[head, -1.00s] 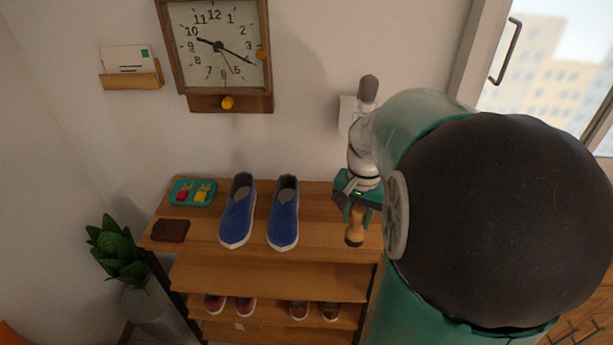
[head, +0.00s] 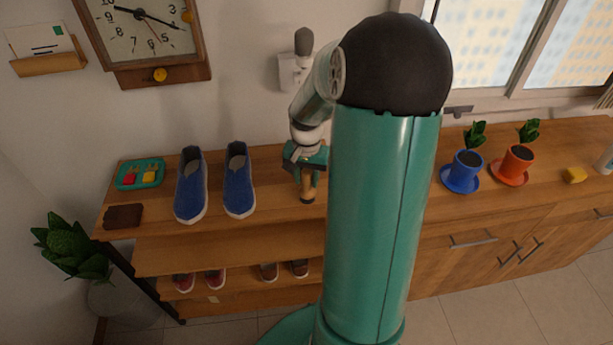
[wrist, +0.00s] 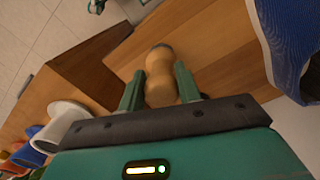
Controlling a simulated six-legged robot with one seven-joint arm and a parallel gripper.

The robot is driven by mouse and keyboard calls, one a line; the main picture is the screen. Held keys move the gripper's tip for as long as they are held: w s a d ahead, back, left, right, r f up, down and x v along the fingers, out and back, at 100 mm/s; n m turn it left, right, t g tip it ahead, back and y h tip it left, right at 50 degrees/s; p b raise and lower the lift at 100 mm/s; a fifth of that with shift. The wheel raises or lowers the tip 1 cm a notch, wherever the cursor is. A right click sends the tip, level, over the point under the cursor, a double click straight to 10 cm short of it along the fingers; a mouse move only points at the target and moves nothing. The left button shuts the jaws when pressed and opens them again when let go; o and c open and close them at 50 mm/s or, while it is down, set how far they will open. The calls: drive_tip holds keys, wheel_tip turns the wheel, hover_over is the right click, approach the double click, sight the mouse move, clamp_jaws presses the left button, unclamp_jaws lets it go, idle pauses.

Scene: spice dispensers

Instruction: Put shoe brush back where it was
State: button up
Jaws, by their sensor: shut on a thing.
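The shoe brush (head: 308,185) has a light wooden, waisted handle and hangs upright below my gripper (head: 305,166). My gripper is shut on it, over the top shelf of the shoe rack (head: 262,208), to the right of the blue shoes. In the wrist view the brush (wrist: 160,78) stands between the two green fingers, with a dark end pointing away. I cannot tell whether the brush touches the shelf. My arm hides the shelf's right end in the head view.
Two blue shoes (head: 239,182) stand left of the brush. A teal tray (head: 140,174) and a brown wallet (head: 124,216) lie at the far left. Right of my arm, a blue pot (head: 465,170) and an orange pot (head: 514,162) stand on a cabinet.

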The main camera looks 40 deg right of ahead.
drive_tip(key=shift+f, duration=0.1)
drive_tip(key=o, duration=1.1)
drive_tip(key=shift+o, duration=0.2)
wheel_tip(320, 180, up, 12)
drive_tip(key=s+a+r+n+t, duration=0.2)
drive_tip(key=s+a+r+n, duration=0.1)
drive_tip(key=a, duration=0.5)
drive_tip(key=s+a+r+n+t, duration=0.2)
drive_tip(key=s+a+n, duration=0.1)
drive_tip(key=a, duration=0.6)
drive_tip(key=s+a+r+n+t, duration=0.1)
drive_tip(key=s+a+r+n, duration=0.2)
drive_tip(key=a, duration=0.6)
drive_tip(key=shift+s+r+n+t, duration=0.4)
drive_tip(key=shift+s+n, duration=0.2)
drive_tip(key=shift+n, duration=0.6)
drive_tip(key=shift+a, duration=0.1)
